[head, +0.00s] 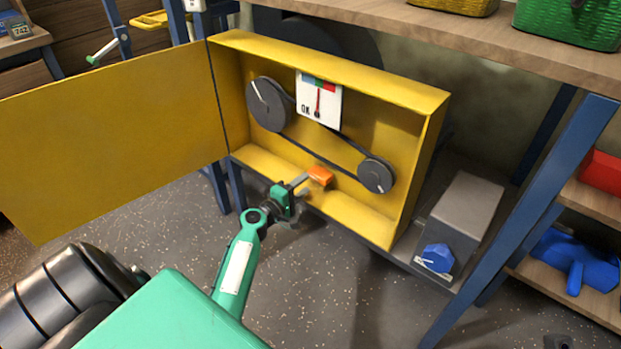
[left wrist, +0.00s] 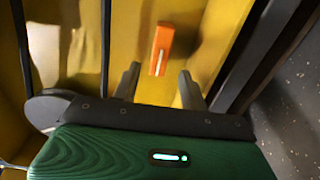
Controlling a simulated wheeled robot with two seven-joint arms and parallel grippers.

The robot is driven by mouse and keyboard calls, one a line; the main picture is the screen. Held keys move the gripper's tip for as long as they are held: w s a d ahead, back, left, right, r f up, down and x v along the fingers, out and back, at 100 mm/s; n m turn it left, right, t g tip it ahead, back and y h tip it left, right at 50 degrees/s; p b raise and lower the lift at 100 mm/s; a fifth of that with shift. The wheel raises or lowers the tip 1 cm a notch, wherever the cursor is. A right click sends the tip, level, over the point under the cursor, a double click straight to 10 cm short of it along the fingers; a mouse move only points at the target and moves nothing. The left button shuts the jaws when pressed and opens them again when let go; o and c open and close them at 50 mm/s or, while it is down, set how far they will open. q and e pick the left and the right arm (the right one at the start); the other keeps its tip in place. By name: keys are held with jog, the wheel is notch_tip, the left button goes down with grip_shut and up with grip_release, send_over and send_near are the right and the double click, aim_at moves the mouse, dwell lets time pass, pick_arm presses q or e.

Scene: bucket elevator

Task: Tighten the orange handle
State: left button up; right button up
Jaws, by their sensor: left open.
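The orange handle (head: 320,176) sits low inside the open yellow box, below the black belt. In the left wrist view the orange handle (left wrist: 160,50) stands out against the yellow wall, just beyond the gap between my fingers. My left gripper (head: 303,184) reaches over the box's lower front edge, close to the handle. In the left wrist view my left gripper (left wrist: 158,82) has its two fingers apart, one on each side of the handle's near end. I cannot tell whether a finger touches it. My right gripper is not in view.
A grey box with a blue knob (head: 437,257) stands to the right, near a blue table leg (head: 530,210).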

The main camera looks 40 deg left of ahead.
pick_arm(q)
jog(key=s, duration=0.8)
jog(key=shift+s+a, duration=0.2)
jog(key=shift+a, duration=0.1)
